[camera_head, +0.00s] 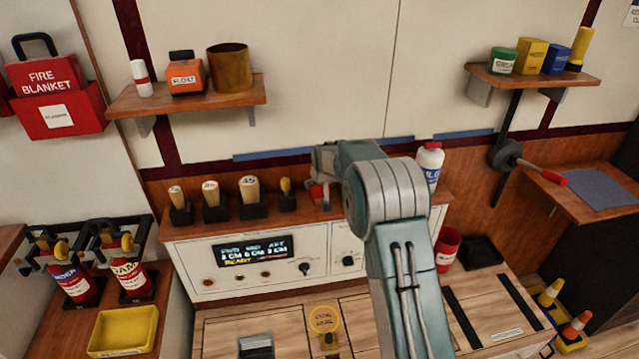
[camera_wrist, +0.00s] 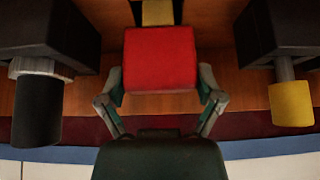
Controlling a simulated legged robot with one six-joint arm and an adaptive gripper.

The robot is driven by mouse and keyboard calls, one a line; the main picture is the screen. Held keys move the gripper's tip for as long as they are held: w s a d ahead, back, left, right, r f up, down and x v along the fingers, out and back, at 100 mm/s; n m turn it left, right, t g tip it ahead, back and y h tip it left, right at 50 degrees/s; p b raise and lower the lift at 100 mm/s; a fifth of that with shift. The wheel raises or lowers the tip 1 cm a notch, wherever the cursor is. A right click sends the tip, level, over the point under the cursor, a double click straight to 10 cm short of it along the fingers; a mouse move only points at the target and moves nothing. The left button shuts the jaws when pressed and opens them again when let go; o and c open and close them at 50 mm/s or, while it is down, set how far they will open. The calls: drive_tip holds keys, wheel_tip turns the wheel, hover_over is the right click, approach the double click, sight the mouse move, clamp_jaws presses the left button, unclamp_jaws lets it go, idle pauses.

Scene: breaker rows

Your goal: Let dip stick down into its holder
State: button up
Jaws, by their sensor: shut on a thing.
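My gripper (camera_head: 320,188) is at the back ledge in the head view, just right of the small yellow-handled tool. In the wrist view my gripper (camera_wrist: 160,92) has its two fingers closed on the sides of a red block-shaped handle (camera_wrist: 160,60), which I take to be the dip stick's. A tan-yellow piece (camera_wrist: 158,12) shows beyond the handle at the top edge. The dip stick's lower part and holder are not clearly visible, so I cannot tell whether it is seated. The red handle also shows partly in the head view (camera_head: 318,194).
Beside the handle in the wrist view are a black-knobbed tool (camera_wrist: 38,108) and a yellow-knobbed tool (camera_wrist: 290,103), both in dark blocks. Several cream-handled tools (camera_head: 250,190) stand left on the ledge. A white-and-red bottle (camera_head: 430,165) stands right of my arm, above the control panel (camera_head: 252,252).

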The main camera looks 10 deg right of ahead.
drive_tip(key=shift+f, duration=0.65)
drive_tip(key=o, duration=1.1)
drive_tip(key=shift+f, duration=0.1)
drive_tip(key=shift+c, duration=0.2)
drive_tip(key=v, duration=1.2)
